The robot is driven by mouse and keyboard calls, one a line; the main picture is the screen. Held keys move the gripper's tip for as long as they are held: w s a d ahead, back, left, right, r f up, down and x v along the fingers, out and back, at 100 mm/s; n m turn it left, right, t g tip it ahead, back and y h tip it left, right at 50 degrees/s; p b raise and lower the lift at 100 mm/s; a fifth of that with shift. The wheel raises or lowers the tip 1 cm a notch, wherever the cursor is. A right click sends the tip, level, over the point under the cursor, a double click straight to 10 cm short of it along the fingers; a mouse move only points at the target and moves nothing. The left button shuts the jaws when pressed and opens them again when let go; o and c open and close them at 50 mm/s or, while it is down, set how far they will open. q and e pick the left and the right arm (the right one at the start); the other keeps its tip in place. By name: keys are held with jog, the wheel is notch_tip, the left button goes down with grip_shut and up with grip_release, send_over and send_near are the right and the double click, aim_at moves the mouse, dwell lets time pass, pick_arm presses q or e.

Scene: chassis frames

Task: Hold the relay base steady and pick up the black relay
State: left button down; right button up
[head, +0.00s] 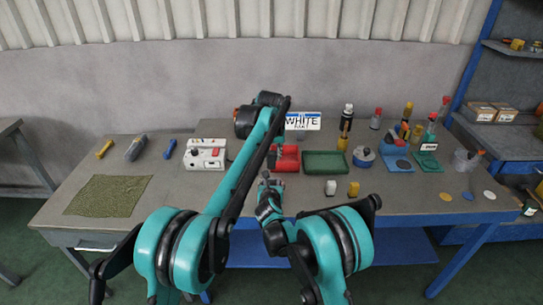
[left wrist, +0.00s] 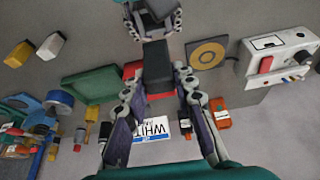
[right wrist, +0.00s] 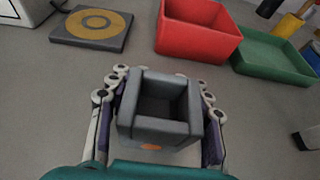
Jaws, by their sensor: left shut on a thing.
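The black relay (left wrist: 157,60) is a dark block in the left wrist view. My left gripper (left wrist: 158,75) is shut on it, one finger on each side. The relay base (right wrist: 188,130) is a grey square box with an empty open socket in the right wrist view. My right gripper (right wrist: 160,82) has a finger against each side of it. My right gripper also shows at the top of the left wrist view (left wrist: 150,18). In the head view the right gripper (head: 266,184) is low near the table's front edge, and my left arm hides most of the left gripper.
A red bin (right wrist: 198,38) and a green tray (right wrist: 275,60) stand beyond the base. A grey pad with a yellow ring (right wrist: 92,27) lies left of them. A white switch box (head: 205,154) stands farther left. White and yellow blocks (head: 331,187) lie right. A green mat (head: 108,195) lies far left.

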jog(key=o, duration=0.5)
jog(key=shift+c, duration=0.2)
